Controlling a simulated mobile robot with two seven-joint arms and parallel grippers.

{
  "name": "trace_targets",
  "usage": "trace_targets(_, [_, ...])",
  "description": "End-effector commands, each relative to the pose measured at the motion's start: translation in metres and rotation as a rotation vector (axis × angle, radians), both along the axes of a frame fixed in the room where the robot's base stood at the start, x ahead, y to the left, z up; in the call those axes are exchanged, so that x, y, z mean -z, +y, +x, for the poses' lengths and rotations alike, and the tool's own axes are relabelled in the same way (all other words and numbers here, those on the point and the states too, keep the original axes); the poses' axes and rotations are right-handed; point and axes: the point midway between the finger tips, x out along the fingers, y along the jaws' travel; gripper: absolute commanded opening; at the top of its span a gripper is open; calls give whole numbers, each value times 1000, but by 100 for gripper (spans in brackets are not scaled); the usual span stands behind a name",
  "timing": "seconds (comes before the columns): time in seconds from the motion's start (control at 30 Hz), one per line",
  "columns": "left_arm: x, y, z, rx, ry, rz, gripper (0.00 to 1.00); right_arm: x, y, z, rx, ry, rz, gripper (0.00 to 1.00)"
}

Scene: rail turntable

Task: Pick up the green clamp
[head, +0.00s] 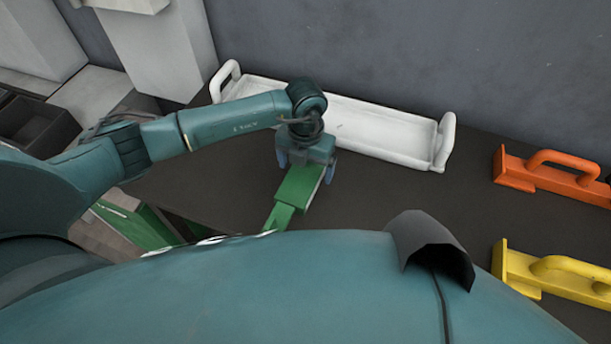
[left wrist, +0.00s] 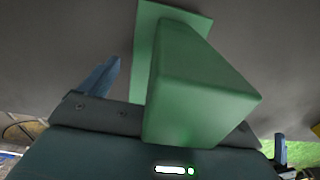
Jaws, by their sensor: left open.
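The green clamp (head: 296,188) lies on the dark tabletop, in the middle of the head view. Its lower end is hidden behind my own body. My left gripper (head: 306,168) is over its upper end, with one blue finger on either side of it. In the left wrist view, the green clamp (left wrist: 195,85) shows large as a block on a flat green plate, between the spread fingers of my left gripper (left wrist: 196,105). The jaws are open, and I cannot tell whether a finger touches the clamp. My right gripper is not in view.
A long white tray (head: 375,125) with raised end handles stands behind the gripper, near the grey wall. An orange clamp (head: 545,180) and a yellow clamp (head: 560,280) lie at the right. The tabletop between them and the green clamp is clear. Pale boxes (head: 160,45) stand at upper left.

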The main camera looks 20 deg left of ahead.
Motion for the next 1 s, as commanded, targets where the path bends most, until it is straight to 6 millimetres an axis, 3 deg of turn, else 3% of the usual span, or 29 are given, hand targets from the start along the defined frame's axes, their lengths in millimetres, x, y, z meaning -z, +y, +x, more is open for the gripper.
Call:
trace_targets(0.07, [14,0,0,0,-1,0,89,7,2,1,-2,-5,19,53])
trace_targets(0.33, [13,0,0,1,-2,0,87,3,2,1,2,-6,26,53])
trace_targets(1.0, [13,0,0,0,-1,0,33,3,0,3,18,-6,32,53])
